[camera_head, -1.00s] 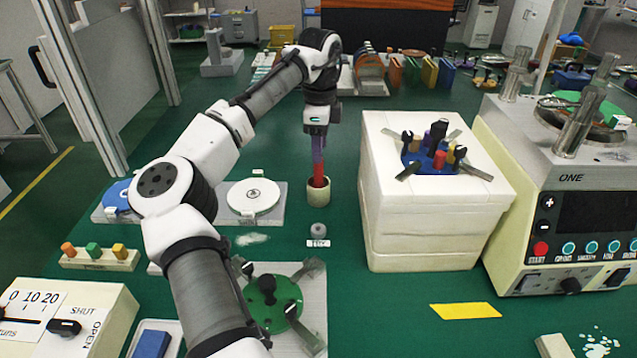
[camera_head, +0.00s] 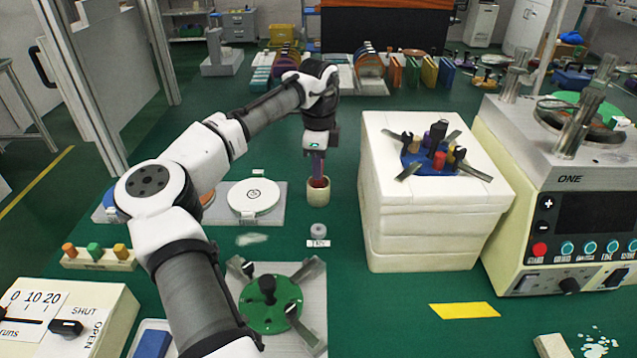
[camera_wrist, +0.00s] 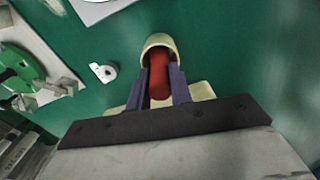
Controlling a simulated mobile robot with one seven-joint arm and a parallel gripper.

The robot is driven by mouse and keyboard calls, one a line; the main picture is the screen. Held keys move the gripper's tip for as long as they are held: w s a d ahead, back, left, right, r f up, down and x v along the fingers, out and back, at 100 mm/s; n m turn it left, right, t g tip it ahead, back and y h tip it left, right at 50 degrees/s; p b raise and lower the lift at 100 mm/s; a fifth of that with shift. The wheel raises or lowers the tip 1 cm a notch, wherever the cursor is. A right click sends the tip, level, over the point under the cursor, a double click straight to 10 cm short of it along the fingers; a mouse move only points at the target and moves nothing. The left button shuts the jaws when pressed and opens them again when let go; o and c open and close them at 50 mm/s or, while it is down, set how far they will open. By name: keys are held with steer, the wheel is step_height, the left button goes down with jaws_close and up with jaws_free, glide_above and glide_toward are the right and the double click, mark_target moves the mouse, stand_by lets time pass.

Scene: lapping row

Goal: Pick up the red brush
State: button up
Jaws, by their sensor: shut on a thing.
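The red brush (camera_head: 318,183) stands in a cream cup (camera_head: 318,194) on the green surface, mostly hidden in the head view by my fingers and the cup wall. My gripper (camera_head: 318,176) points down at the cup, its purple fingertips at the cup's mouth. In the wrist view the red brush (camera_wrist: 158,76) lies between my two purple fingers (camera_wrist: 159,88), which are shut on it. The rim of the cup (camera_wrist: 158,40) shows around the brush. The brush's lower end is hidden inside the cup.
A white box (camera_head: 425,225) with a blue disc of tools (camera_head: 420,158) on top stands right of the cup. A white round plate (camera_head: 254,195) lies to the left. A small grey weight (camera_head: 318,229) lies in front. A machine (camera_head: 560,200) stands far right.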

jaws_close()
